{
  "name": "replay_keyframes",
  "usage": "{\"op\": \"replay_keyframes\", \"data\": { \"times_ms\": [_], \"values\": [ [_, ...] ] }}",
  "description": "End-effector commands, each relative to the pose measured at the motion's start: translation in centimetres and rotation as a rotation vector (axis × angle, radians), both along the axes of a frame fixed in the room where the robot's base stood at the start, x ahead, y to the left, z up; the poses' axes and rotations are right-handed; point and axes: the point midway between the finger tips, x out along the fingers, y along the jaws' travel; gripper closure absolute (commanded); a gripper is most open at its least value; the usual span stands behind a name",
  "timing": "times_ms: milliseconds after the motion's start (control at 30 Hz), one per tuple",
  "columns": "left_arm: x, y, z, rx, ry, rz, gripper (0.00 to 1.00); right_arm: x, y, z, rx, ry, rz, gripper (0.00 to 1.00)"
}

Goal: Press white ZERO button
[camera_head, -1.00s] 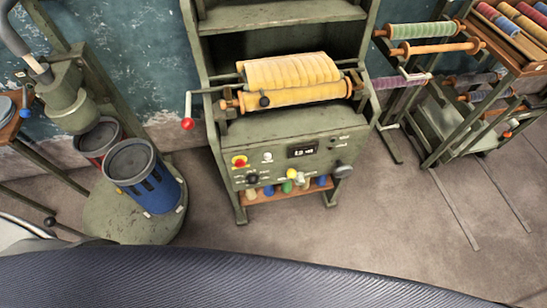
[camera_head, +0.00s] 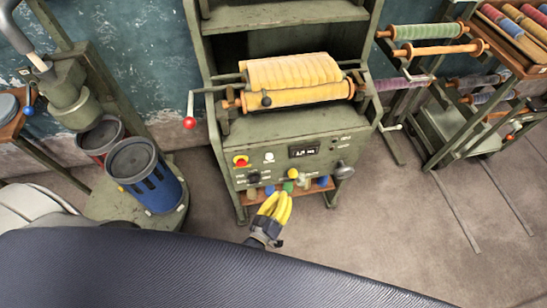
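A small round white button (camera_head: 269,157) sits on the upper part of the green machine's sloping control panel (camera_head: 318,165), between a red knob on yellow (camera_head: 240,161) and a dark display (camera_head: 303,151). Its label is too small to read. My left gripper (camera_head: 278,198), with yellow fingers, is in front of the panel's lower edge, below the white button in the picture and apart from it. The fingers lie close together; whether they are fully shut is unclear. Nothing shows between them. My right gripper is not in view.
A red-tipped crank (camera_head: 189,123) sticks out at the machine's left. Yellow (camera_head: 292,175) and green (camera_head: 288,186) knobs and a black knob (camera_head: 253,178) are low on the panel. A blue canister (camera_head: 147,177) stands left; a spool rack (camera_head: 450,110) stands right. Open floor lies right of the machine.

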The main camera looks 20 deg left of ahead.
Motion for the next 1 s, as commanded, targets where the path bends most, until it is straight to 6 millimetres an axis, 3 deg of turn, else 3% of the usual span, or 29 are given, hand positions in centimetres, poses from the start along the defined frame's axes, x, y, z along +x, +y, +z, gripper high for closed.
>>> {"op": "replay_keyframes", "data": {
  "times_ms": [100, 233, 767, 1000],
  "values": [
    [0.6, 0.3, 2.4, -0.064, -0.049, 0.018, 1.00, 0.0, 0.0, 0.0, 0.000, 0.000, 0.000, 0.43],
    [0.8, 0.7, 4.0, -0.125, -0.085, 0.034, 1.00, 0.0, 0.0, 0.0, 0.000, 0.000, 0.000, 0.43],
    [0.9, 1.0, 4.4, -0.177, -0.094, 0.043, 1.00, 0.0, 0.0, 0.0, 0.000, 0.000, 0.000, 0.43],
    [2.0, 1.6, 4.4, -0.175, -0.096, 0.043, 1.00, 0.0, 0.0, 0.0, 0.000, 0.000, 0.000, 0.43]
  ]
}}
